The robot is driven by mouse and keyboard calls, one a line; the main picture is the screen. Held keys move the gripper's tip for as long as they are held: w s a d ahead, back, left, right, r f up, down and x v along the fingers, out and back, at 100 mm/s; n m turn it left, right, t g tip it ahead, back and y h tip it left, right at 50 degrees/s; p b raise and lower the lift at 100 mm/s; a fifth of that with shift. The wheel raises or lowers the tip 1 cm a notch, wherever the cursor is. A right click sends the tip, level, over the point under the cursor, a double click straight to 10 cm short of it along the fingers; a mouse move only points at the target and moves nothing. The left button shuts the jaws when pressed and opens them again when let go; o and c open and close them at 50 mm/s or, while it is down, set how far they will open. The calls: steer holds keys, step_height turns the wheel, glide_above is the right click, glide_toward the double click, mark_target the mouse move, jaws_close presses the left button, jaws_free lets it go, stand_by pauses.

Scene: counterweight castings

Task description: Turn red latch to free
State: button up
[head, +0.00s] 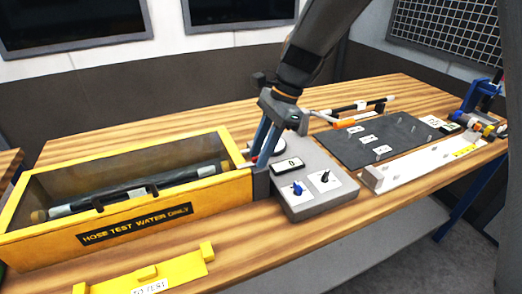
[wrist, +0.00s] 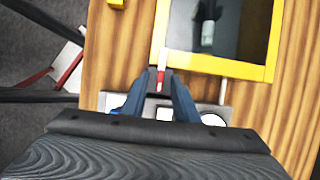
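The red latch (wrist: 161,76) shows in the wrist view as a narrow red and white piece beside the yellow trough's frame. My gripper (wrist: 161,84) has its blue fingers on either side of the latch. The fingertips are very close to it, and I cannot tell whether they touch it. In the head view my gripper (head: 262,150) points down between the trough's right end and a grey control box. There the fingers mostly hide the latch.
The yellow trough (head: 120,222), marked "HOSE TEST WATER ONLY", holds a dark hose. The grey control box (head: 318,203) carries a blue and a black knob. A dark mat (head: 350,152) and a pale rail (head: 425,162) lie to the right. A yellow bar (head: 150,278) lies in front.

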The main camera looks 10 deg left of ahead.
jaws_close()
steer(key=shift+n, duration=0.4)
steer(key=n+g+h+p, duration=0.1)
steer(key=n, duration=0.1)
steer(key=shift+w+a+n+p, duration=0.1)
steer(key=shift+n+p, duration=0.25)
steer(key=shift+n, duration=0.05)
steer(key=n, duration=0.1)
steer(key=n+h+p, duration=0.1)
steer(key=n, duration=0.1)
steer(key=shift+w+a+n+g, duration=0.1)
steer(key=shift+a+n+g, duration=0.05)
steer(key=shift+n+g, duration=0.15)
steer(key=n+h, duration=0.1)
steer(key=n, duration=0.1)
steer(key=n+h+p, duration=0.1)
steer(key=n, duration=0.2)
steer(key=shift+a+n+g, duration=0.15)
steer(key=shift+n+g, duration=0.15)
steer(key=n+h, duration=0.1)
steer(key=n, duration=0.1)
steer(key=n+h, duration=0.1)
steer(key=n, duration=0.1)
steer(key=shift+a+n+t, duration=0.15)
steer(key=shift+n+t, duration=0.25)
steer(key=shift+n, duration=0.3)
